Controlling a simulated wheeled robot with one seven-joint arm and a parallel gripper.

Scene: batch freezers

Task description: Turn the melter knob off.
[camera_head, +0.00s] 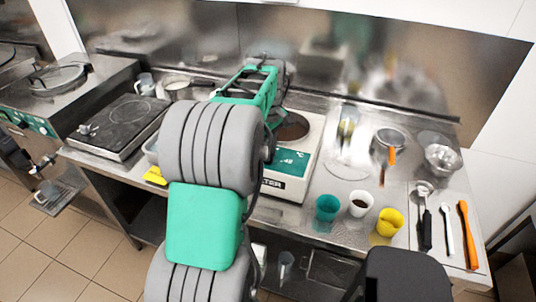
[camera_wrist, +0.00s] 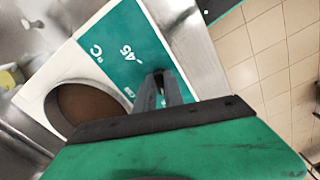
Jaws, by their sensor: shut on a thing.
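The melter (camera_head: 290,186) is a white box with a teal front panel marked -45 °C and a round opening with brown contents. It stands on the steel counter behind my arm. In the wrist view its teal panel (camera_wrist: 121,45) and round opening (camera_wrist: 88,105) show close up. My gripper (camera_wrist: 160,85) reaches onto the teal panel with its fingers close together, shut on the melter knob. The fingers cover nearly all of the knob, so its turn position cannot be read. In the head view my arm hides the gripper's fingertips and the knob.
A teal cup (camera_head: 327,208), a white cup (camera_head: 361,204) and a yellow cup (camera_head: 390,222) stand right of the melter near the counter's front edge. Utensils, including an orange spatula (camera_head: 468,235), lie farther right. A black-topped cooker (camera_head: 122,122) stands at left. A yellow object (camera_head: 155,176) lies near the front edge.

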